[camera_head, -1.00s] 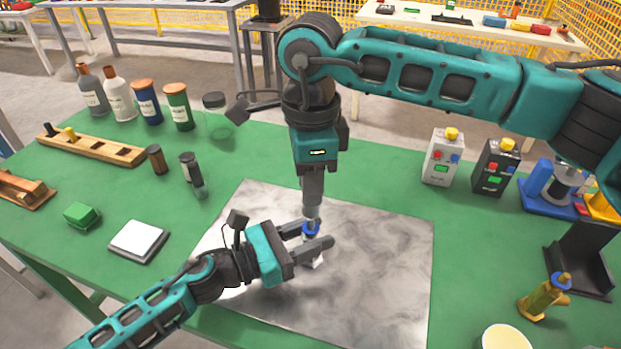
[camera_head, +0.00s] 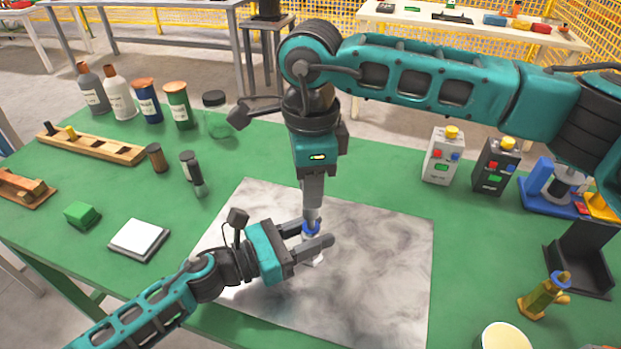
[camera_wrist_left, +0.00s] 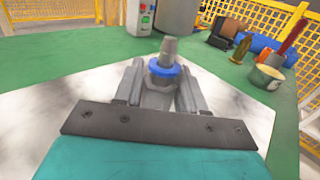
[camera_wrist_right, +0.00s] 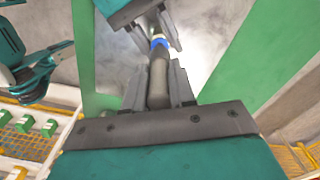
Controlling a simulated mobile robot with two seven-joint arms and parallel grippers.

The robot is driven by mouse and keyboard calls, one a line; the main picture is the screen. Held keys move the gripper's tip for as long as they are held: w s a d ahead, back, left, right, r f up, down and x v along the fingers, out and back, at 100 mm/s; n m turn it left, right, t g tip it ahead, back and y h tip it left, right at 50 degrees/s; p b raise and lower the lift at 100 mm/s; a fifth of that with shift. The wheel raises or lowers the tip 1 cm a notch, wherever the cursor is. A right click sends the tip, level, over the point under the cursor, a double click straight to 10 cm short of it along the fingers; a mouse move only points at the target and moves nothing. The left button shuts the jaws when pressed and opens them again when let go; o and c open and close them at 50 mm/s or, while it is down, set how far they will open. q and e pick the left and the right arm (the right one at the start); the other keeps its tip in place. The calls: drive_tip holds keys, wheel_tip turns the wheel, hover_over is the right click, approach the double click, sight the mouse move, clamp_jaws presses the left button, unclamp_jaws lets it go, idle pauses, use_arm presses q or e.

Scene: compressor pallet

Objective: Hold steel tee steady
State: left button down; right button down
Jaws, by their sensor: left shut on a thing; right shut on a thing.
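The steel tee (camera_wrist_left: 158,98) is a grey metal fitting between the fingers of my left gripper (camera_head: 318,241), which is shut on it low over the grey mat (camera_head: 385,270). A blue ring (camera_head: 311,228) sits around its upper end and also shows in the left wrist view (camera_wrist_left: 165,68). My right gripper (camera_head: 312,200) points straight down above and is shut on a grey cylindrical piece (camera_wrist_right: 159,82). The piece's lower end meets the blue ring; how deep it sits is hidden. The fingers hide most of the tee.
A brass fitting (camera_head: 543,296) and a cream bowl (camera_head: 507,338) stand at right, near a black bracket (camera_head: 580,262). Two button boxes (camera_head: 441,158) stand behind the mat. Bottles (camera_head: 119,98) and jars line the back left. The mat's right half is clear.

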drive_tip(key=shift+f, duration=1.6)
drive_tip(key=c, duration=0.9)
unclamp_jaws()
drive_tip(key=shift+o, duration=0.2)
wheel_tip(320, 180, up, 12)
use_arm(q)
drive_tip(key=c, duration=0.6)
unclamp_jaws()
drive_tip(key=shift+o, duration=0.2)
drive_tip(key=shift+a, duration=0.1)
